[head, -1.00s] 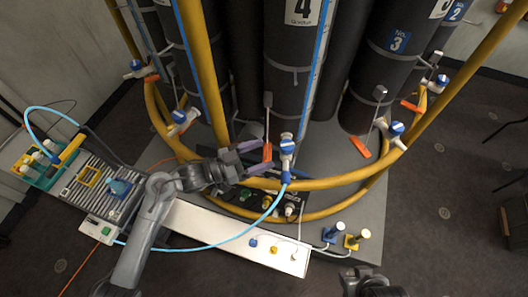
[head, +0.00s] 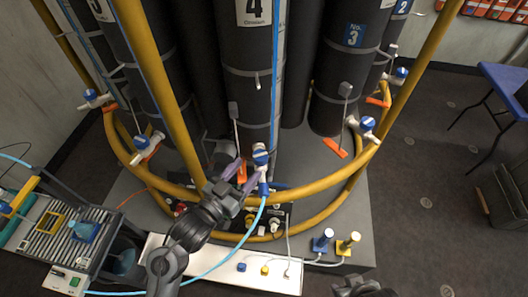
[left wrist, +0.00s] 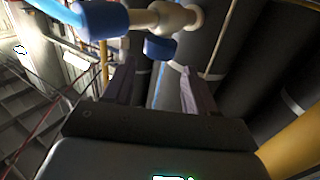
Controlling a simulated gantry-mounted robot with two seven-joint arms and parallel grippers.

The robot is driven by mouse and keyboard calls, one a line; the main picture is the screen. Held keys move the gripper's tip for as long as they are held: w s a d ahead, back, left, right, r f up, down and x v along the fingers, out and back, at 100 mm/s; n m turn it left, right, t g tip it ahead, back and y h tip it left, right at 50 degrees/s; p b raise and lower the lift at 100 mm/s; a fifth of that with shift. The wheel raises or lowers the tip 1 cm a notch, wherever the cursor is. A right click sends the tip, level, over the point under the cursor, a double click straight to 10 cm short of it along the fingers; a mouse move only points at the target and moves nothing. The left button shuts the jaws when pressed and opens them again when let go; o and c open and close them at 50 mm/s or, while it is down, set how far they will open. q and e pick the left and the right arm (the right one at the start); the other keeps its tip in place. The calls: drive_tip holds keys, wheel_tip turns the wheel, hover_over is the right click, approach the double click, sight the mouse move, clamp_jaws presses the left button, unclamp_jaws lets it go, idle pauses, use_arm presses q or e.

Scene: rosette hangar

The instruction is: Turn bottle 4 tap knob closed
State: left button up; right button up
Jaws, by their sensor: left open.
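Bottle 4 (head: 246,60) is a tall dark cylinder with a white "4" label, standing in the rack. Its tap (head: 263,172) has a blue knob (head: 260,155) and a light blue hose running down from it. My left gripper (head: 241,172) is just left of this tap, with its two fingers apart and nothing between them. In the left wrist view the blue knob (left wrist: 160,47) shows just beyond the open fingertips (left wrist: 158,70), below the pale tap body (left wrist: 165,18). I cannot tell whether a finger touches it. A dark part of my right arm's end (head: 358,287) shows at the bottom edge.
Yellow curved rails (head: 305,190) run around the bottles, close to my left gripper. Other blue-knobbed taps (head: 367,124) stand to either side. A white strip (head: 215,268) lies in front, with blue and yellow plugs (head: 347,243) at its right. A blue table (head: 505,80) stands far right.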

sight(264, 151)
use_arm(q)
drive_tip(key=x, duration=0.9)
drive_tip(key=shift+d+b, duration=0.15)
drive_tip(key=shift+b, duration=0.15)
